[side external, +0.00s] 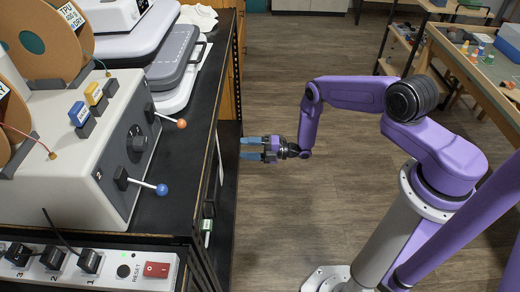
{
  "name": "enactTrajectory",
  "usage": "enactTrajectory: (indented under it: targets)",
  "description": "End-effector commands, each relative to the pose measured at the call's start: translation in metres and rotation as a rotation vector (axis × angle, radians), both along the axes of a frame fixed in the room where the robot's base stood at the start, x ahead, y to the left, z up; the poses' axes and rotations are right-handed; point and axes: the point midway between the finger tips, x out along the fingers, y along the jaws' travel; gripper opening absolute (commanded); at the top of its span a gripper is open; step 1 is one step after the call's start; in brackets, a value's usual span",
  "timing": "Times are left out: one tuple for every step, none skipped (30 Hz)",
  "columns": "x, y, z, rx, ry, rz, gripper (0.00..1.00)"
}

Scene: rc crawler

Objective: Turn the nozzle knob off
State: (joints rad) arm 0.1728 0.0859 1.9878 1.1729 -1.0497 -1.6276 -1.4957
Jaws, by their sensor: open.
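A white machine (62,170) stands on the black bench at the left. Its sloped front panel carries a round black knob (136,143). An orange-tipped lever (181,124) sits above the knob and a blue-tipped lever (161,190) below it. No readable label shows which of these is the nozzle knob, and I cannot tell any knob's setting. My gripper (243,148) is open and empty, with blue fingers pointing left. It is just right of the bench edge, apart from the machine and its controls.
The black bench top (182,165) has a narrow clear strip beside the machine. A grey case (178,58) lies behind. A power strip (110,265) with a red switch is in front. Open floor (285,215) surrounds my gripper. A cluttered wooden table (460,62) stands at the right.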

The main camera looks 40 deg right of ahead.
Motion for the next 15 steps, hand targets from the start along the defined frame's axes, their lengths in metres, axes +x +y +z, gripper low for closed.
enactTrajectory:
  targets:
    - [-0.007,-0.008,0.0,0.003,0.003,-0.004,0.6]
    - [-0.01,-0.011,0.0,0.003,0.002,-0.004,0.6]
    - [-0.014,-0.015,-0.001,0.002,0.001,-0.004,0.6]
    - [-0.017,-0.018,-0.001,0.002,0.002,-0.003,0.6]
    - [-0.019,-0.021,-0.002,0.001,0.002,-0.004,0.6]
    - [-0.022,-0.023,-0.002,0.001,0.002,-0.003,0.6]
    - [-0.024,-0.025,-0.002,0.001,0.001,-0.002,0.6]
    - [-0.026,-0.026,-0.002,0.001,0.001,-0.001,0.6]
    - [-0.027,-0.028,-0.002,0.001,0.0,-0.001,0.6]
    - [-0.028,-0.028,-0.002,0.001,0.0,-0.001,0.6]
    - [-0.029,-0.029,-0.002,0.001,0.0,-0.001,0.6]
    - [-0.03,-0.03,-0.002,0.001,0.0,-0.001,0.6]
    - [-0.03,-0.03,-0.002,0.001,0.0,0.0,0.6]
    - [-0.03,-0.03,-0.002,0.001,0.0,0.0,0.6]
    - [-0.03,-0.03,-0.002,0.001,0.0,0.0,0.6]
